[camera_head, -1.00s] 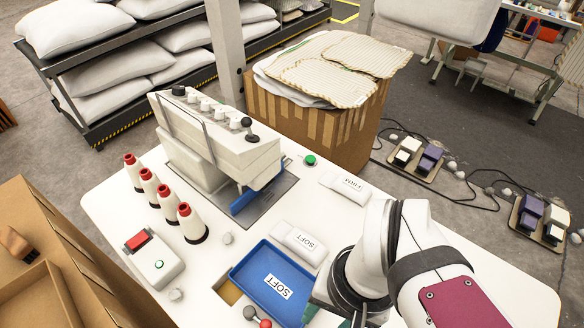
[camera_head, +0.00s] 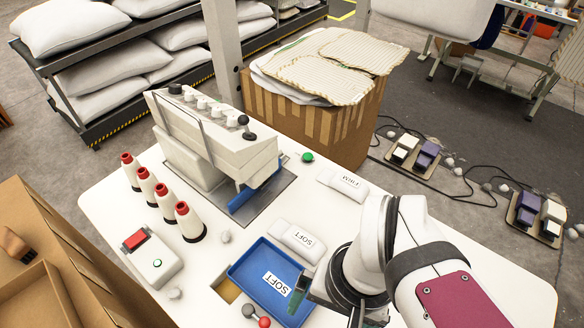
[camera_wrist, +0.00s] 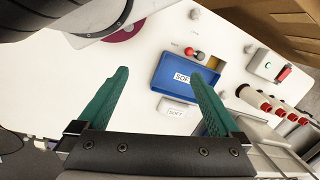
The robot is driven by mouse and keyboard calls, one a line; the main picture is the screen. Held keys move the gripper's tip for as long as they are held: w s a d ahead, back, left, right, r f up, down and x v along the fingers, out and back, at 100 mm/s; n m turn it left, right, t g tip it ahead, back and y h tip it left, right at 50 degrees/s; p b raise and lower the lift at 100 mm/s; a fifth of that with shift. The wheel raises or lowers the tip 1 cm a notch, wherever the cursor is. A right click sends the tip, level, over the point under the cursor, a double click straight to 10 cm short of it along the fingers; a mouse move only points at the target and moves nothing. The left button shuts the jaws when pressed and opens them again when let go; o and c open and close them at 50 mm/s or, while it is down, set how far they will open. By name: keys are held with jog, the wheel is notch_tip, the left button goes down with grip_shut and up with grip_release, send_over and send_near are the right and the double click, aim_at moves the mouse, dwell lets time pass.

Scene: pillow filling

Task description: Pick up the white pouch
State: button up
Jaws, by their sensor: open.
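A white pouch labelled SOFT (camera_head: 291,234) lies flat on the white table beside the blue tray; it also shows between my fingers in the wrist view (camera_wrist: 177,104). A second white pouch, labelled FIRM (camera_head: 340,188), lies farther back on the table. My gripper (camera_head: 300,288) is over the right side of the blue tray, mostly hidden behind my wrist in the head view. In the wrist view, its two green fingers (camera_wrist: 158,76) are wide apart with nothing between them. It is apart from both pouches.
The blue tray (camera_head: 249,277) with a SOFT label lies at the table's front. A sewing machine (camera_head: 200,135), several thread cones (camera_head: 160,194) and a switch box (camera_head: 152,262) stand to the left. Red and dark ball knobs (camera_head: 264,322) are near the tray. The table's right side looks clear.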

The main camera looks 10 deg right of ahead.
jog(key=shift+w, duration=0.1)
jog(key=n+h, duration=0.2)
jog(key=n, duration=1.3)
send_over(309, 243)
notch_tip(309, 243, down, 6)
notch_tip(309, 243, down, 16)
jog(key=shift+r, duration=0.25)
jog(key=c, duration=1.3)
jog(key=shift+r, duration=0.1)
